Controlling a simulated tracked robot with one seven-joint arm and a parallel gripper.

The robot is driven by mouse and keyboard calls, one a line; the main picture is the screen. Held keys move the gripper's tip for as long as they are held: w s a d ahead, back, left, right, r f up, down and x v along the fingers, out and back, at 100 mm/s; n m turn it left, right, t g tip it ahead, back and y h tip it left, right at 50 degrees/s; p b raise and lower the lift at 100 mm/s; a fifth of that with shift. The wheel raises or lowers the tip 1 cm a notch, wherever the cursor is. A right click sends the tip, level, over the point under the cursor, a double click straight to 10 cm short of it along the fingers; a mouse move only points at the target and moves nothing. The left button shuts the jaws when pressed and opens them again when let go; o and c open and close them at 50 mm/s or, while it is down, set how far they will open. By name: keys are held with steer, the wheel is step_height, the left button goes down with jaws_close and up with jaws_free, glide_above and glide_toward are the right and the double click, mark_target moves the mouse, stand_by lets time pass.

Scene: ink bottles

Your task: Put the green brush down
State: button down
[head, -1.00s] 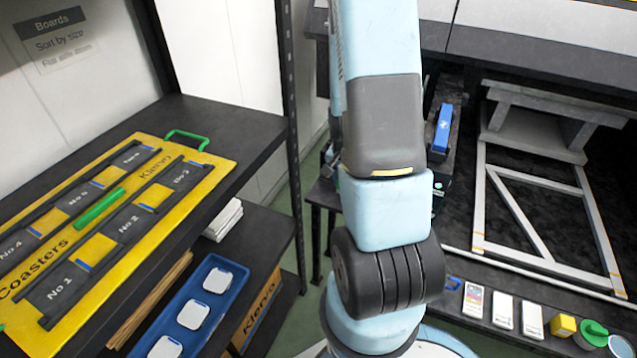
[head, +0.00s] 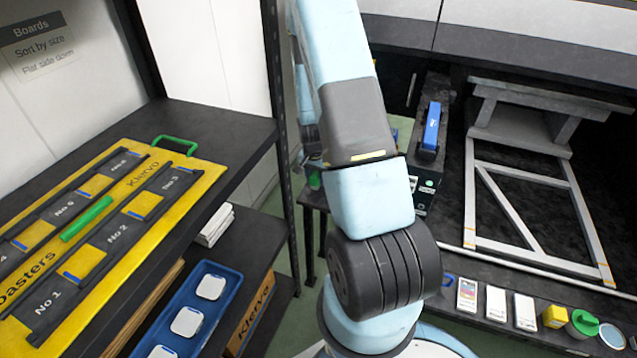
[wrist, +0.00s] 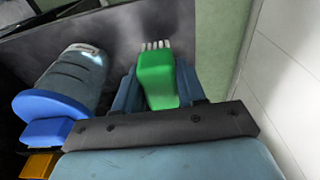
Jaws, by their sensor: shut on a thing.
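The green brush (wrist: 157,78) is between the blue fingers of my gripper (wrist: 158,90) in the wrist view. The gripper is shut on it. Its pale bristles (wrist: 156,45) show beyond the green body, close to a dark grey surface and a green strip. I cannot tell whether the bristles touch anything. In the head view my arm hides most of the gripper, and the brush cannot be made out clearly.
In the wrist view a grey cylinder with a blue end (wrist: 62,88) is left of the gripper, and a white wall (wrist: 285,70) is at right. In the head view a yellow coaster board (head: 205,172) lies on the left shelf, with a blue tray (head: 232,283) below.

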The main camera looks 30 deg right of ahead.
mark_target(315, 183)
steer(key=shift+w+f, duration=0.15)
steer(key=shift+f, duration=0.1)
step_height(315, 183, down, 3)
steer(key=shift+w+f, duration=0.1)
steer(key=c, duration=0.7)
jaws_free()
steer(key=shift+o, duration=0.2)
steer(key=r, duration=0.8)
steer(key=s+a+r, duration=0.1)
steer(key=r, duration=0.3)
